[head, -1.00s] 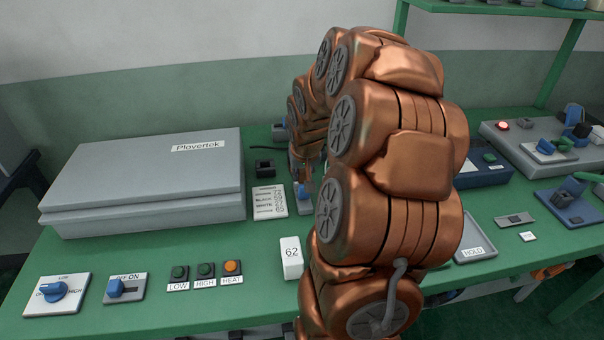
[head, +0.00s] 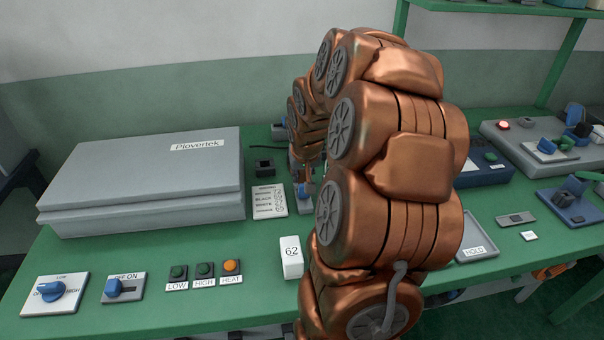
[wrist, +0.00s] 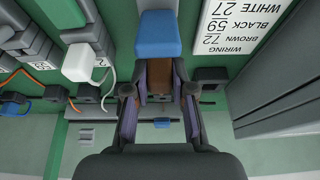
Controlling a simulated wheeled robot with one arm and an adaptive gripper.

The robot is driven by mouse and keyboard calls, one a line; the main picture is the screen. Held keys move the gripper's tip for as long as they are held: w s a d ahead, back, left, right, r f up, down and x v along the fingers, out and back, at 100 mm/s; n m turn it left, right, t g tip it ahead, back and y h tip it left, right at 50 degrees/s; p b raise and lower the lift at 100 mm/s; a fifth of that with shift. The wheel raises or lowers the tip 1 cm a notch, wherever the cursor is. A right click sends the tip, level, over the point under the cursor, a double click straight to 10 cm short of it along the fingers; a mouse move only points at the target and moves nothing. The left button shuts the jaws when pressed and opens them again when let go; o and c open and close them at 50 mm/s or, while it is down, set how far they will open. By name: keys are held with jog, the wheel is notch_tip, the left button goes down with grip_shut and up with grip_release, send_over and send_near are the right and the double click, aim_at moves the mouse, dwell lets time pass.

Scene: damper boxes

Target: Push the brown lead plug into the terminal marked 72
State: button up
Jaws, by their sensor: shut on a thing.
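My gripper (wrist: 161,92) is shut on the brown plug (wrist: 161,80), which shows as a brown strip between the two fingers in the wrist view. A blue block (wrist: 158,33) on a grey base lies just beyond the fingertips; I cannot tell whether the plug touches it. In the head view my arm hides most of the gripper and the plug. The wiring card (wrist: 240,30) reads white 27, black 59, brown 72; it also lies on the bench in the head view (head: 269,201). I cannot make out a terminal marked 72.
A white plug (wrist: 82,62) with a white lead and an orange lead (wrist: 42,65) are left of the gripper. A small black box (wrist: 212,76) stands close on the right. The grey Plovertek case (head: 145,180) fills the bench's left. A white block marked 62 (head: 291,257) stands in front.

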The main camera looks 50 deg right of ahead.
jog(key=shift+f+b, duration=0.5)
jog(key=shift+f, duration=0.3)
jog(key=o, duration=1)
jog(key=shift+c, duration=0.2)
jog(key=v, duration=1.2)
jog(key=shift+s, duration=0.1)
